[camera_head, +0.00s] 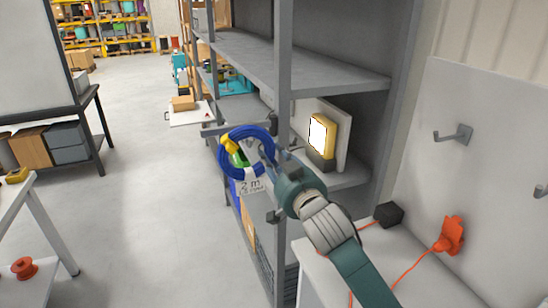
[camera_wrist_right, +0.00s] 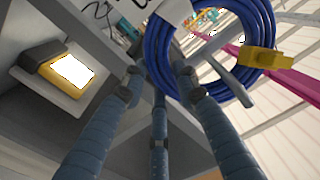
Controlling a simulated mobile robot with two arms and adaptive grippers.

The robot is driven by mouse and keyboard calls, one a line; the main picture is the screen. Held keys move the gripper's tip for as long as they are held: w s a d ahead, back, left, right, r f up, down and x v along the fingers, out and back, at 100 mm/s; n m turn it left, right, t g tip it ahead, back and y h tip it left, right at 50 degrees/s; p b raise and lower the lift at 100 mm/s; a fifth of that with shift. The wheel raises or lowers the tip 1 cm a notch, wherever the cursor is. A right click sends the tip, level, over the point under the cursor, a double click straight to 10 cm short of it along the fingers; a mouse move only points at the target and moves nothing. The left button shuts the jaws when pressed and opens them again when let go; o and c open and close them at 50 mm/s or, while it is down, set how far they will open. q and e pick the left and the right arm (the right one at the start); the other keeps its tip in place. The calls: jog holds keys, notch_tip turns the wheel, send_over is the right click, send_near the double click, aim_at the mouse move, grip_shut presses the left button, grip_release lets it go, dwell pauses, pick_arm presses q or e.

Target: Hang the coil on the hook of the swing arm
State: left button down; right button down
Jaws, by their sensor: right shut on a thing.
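The blue cable coil (camera_head: 221,160) hangs in the air in front of the shelf, with a yellow plug and a white tag reading "2 m". My right gripper (camera_head: 268,152) is shut on the coil's right side. In the right wrist view the coil (camera_wrist_right: 158,58) lies at the fingertips (camera_wrist_right: 160,80). The grey swing arm (camera_head: 212,130) sticks out left from the shelf post, just behind the coil's top. A grey rod (camera_wrist_right: 232,84) crosses the ring in the wrist view; I cannot tell whether the coil rests on it. My left gripper is out of view.
The grey shelf post (camera_head: 283,80) stands close to the gripper. A yellow device with a lit screen (camera_head: 319,134) is on the shelf. A wall hook (camera_head: 455,135) and an orange plug (camera_head: 450,235) are at right.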

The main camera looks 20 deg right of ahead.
jog(key=c, duration=0.6)
grip_release()
jog(key=s+p, duration=0.2)
jog(key=s, duration=0.9)
jog(key=shift+d, duration=0.15)
dwell(0.8)
